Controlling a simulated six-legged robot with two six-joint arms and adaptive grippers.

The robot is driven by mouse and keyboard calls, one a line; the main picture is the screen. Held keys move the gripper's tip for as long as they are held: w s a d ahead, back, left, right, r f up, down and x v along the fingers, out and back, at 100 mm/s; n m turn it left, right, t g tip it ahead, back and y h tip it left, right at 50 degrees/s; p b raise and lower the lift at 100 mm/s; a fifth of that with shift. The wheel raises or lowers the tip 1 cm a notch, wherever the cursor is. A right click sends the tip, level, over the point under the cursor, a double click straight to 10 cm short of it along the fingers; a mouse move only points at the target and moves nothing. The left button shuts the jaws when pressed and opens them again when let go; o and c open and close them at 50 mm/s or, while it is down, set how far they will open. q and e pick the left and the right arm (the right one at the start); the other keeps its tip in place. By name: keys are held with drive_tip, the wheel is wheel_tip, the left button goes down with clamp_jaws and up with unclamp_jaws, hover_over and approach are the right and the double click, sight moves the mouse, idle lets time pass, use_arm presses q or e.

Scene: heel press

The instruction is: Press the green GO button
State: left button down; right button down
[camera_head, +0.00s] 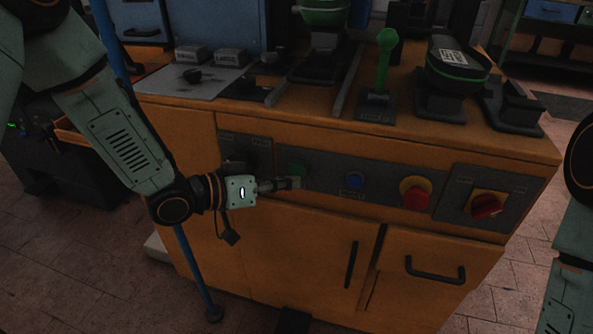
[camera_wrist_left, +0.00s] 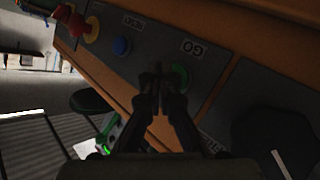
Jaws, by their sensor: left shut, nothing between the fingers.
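The green GO button (camera_head: 296,168) sits on the dark control panel on the front of the orange bench. In the left wrist view the green button (camera_wrist_left: 179,78) is partly hidden behind my fingers, beside the GO label (camera_wrist_left: 193,49). My left gripper (camera_head: 293,183) is shut and empty, its tips just in front of the button's lower edge in the head view. In the left wrist view its fingertips (camera_wrist_left: 157,72) appear beside the button. I cannot tell whether they touch it. My right gripper is not in view.
To the right on the panel are a blue button (camera_head: 355,181), a red-on-yellow emergency button (camera_head: 415,194) and a red rotary switch (camera_head: 486,206). A green-handled lever (camera_head: 384,62) and a heel press part (camera_head: 456,68) stand on the bench top (camera_head: 300,115).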

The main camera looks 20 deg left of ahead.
use_arm(q)
drive_tip(key=s+p, duration=0.2)
drive_tip(key=s, duration=0.3)
drive_tip(key=shift+a, duration=0.1)
idle(0.7)
drive_tip(key=s+a+f+n+g+y+p, duration=0.2)
drive_tip(key=s+a+f+n+g+y, duration=0.25)
drive_tip(key=s+f+y, duration=0.5)
drive_tip(key=s+a+f+g+p, duration=0.1)
drive_tip(key=s+f+g, duration=0.2)
drive_tip(key=s, duration=0.6)
drive_tip(key=s+a+f+g+p, duration=0.1)
drive_tip(key=s+a+f+g, duration=0.1)
drive_tip(key=s, duration=0.8)
wheel_tip(320, 180, down, 3)
drive_tip(key=shift+a+r+g+y, duration=0.15)
drive_tip(key=shift+r+g+y, duration=0.05)
drive_tip(key=shift+g+y, duration=0.25)
drive_tip(key=shift+m, duration=0.25)
idle(3.0)
